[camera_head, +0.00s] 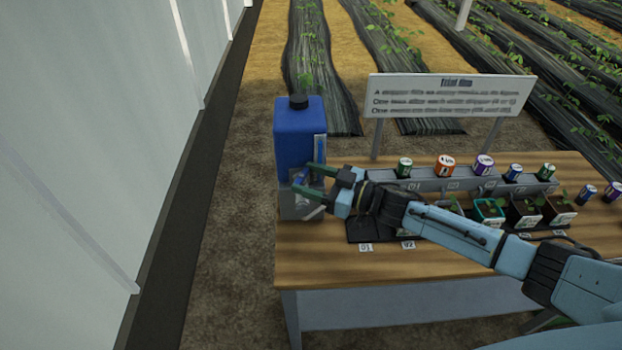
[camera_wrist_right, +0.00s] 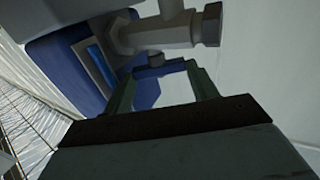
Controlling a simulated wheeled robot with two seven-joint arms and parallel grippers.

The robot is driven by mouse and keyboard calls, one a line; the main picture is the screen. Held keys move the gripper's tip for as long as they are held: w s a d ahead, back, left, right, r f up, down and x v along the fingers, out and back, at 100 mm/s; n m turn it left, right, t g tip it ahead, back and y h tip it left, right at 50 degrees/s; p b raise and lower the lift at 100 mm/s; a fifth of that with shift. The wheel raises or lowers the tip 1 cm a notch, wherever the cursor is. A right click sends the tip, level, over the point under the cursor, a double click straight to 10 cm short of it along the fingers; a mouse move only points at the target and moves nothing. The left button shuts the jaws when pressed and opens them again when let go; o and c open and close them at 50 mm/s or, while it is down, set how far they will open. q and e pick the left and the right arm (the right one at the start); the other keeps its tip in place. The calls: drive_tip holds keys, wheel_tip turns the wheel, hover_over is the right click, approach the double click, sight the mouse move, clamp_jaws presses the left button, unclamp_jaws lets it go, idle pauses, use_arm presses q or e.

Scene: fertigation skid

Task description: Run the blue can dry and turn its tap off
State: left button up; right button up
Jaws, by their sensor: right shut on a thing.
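The blue can (camera_head: 297,130) with a black cap stands upright on a grey stand (camera_head: 289,207) at the table's left end. In the right wrist view, the grey tap (camera_wrist_right: 160,32) juts from the blue can (camera_wrist_right: 62,58). My right gripper (camera_wrist_right: 160,78) is shut on the blue tap handle (camera_wrist_right: 158,64) just under the tap body. My left gripper is out of view.
A grey rail (camera_head: 430,181) holds several small coloured cans. Several seedling pots (camera_head: 490,212) stand in front of it, partly behind my right arm. A sign (camera_head: 445,98) stands at the back. A pale wall (camera_head: 90,130) is at the left. The table's front left (camera_head: 320,262) is clear.

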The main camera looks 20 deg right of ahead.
drive_tip(key=shift+w+r, duration=0.1)
idle(0.4)
drive_tip(key=o, duration=1)
drive_tip(key=shift+d, duration=0.15)
